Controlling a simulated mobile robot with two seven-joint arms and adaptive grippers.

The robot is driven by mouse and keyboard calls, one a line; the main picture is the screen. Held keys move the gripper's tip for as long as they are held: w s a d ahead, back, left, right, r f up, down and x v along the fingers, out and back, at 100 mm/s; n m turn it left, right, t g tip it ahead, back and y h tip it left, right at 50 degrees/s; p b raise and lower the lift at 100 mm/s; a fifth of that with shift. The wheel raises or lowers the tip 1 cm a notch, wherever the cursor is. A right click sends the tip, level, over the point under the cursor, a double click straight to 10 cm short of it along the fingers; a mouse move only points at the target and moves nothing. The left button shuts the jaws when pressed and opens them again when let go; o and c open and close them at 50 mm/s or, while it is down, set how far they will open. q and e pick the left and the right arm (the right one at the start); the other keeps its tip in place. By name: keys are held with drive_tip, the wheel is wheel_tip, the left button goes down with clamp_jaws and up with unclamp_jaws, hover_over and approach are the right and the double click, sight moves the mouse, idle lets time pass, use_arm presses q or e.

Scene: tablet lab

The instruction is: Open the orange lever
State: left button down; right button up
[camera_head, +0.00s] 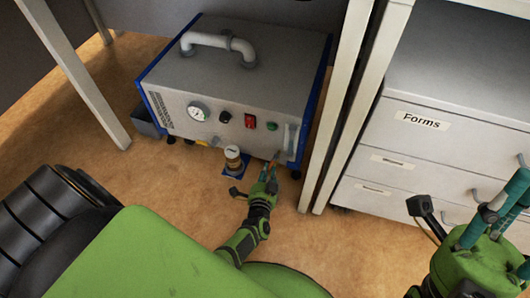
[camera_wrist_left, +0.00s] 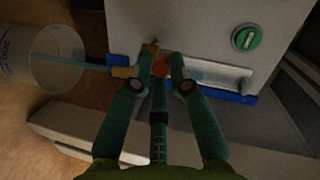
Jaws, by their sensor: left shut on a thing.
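The orange lever (camera_wrist_left: 160,66) shows as a small orange-red piece beside a brass fitting at the lower edge of a grey machine in the left wrist view. My left gripper (camera_head: 270,172) reaches the lower right front of this machine (camera_head: 240,115) in the head view. In the left wrist view the left gripper (camera_wrist_left: 154,73) has its fingers on both sides of the lever and is shut on it. The fingers hide part of the lever. My right gripper (camera_head: 497,213) is at the right edge of the head view, away from the machine, its tips partly cut off.
A container (camera_head: 233,160) stands on a blue base in front of the machine. It also shows as a clear cup (camera_wrist_left: 57,57) in the left wrist view. A white table leg (camera_head: 335,120) stands close right of the machine. A drawer cabinet (camera_head: 420,135) labelled Forms is farther right.

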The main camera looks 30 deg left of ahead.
use_arm(q)
drive_tip(key=shift+w+d+n+y, duration=0.1)
drive_tip(key=shift+d+n+y, duration=0.1)
drive_tip(key=shift+n+y, duration=0.25)
drive_tip(key=shift+r, duration=0.1)
drive_tip(key=c, duration=1.2)
unclamp_jaws()
drive_tip(key=shift+c, duration=0.2)
drive_tip(key=shift+a, duration=0.1)
